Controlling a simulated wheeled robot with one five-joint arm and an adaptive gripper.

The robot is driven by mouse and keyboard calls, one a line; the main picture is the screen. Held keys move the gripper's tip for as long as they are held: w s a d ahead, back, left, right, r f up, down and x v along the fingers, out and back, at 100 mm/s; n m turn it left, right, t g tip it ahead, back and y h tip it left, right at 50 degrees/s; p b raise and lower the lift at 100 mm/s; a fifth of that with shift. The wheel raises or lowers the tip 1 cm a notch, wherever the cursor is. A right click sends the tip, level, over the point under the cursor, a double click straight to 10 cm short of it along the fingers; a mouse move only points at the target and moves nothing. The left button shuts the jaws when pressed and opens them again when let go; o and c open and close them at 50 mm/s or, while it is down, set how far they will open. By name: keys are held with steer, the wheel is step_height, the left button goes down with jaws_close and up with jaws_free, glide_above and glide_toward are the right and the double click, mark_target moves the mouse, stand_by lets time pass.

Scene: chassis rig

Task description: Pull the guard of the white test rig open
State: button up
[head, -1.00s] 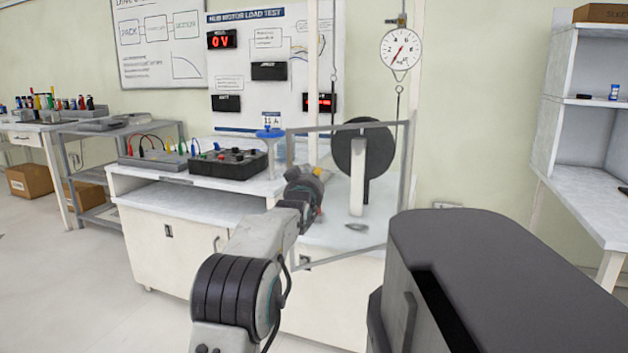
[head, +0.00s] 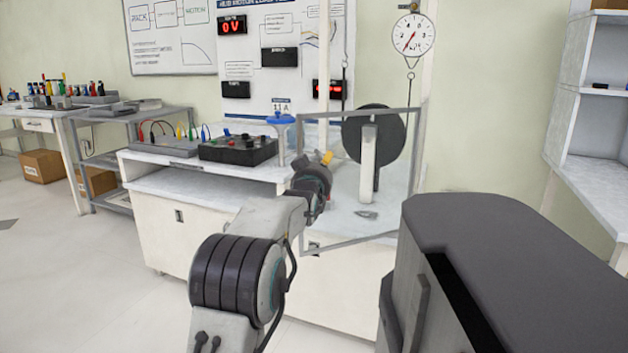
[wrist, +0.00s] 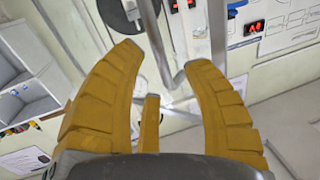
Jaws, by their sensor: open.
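The guard (head: 411,160) is a clear panel in a thin grey frame on the white test rig (head: 345,290). It stands upright in front of a black disc (head: 385,140) and a white post (head: 367,165). My gripper (head: 326,158) is at the left side of the guard, and my own wrist hides part of the frame there. In the wrist view my yellow fingers (wrist: 163,56) are spread apart. A grey bar (wrist: 155,40), seemingly part of the guard, runs down between the fingertips. I cannot tell whether a finger touches it.
A black control box (head: 238,150) and a blue-topped container (head: 280,125) stand on the rig's bench left of the guard. A dial gauge (head: 413,35) hangs above. White shelving (head: 590,130) is at the right. Floor (head: 90,270) is clear at the left.

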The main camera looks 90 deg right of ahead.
steer(key=w+a, duration=0.2)
steer(key=a, duration=0.7)
steer(key=shift+a, duration=0.25)
steer(key=shift+c, duration=0.2)
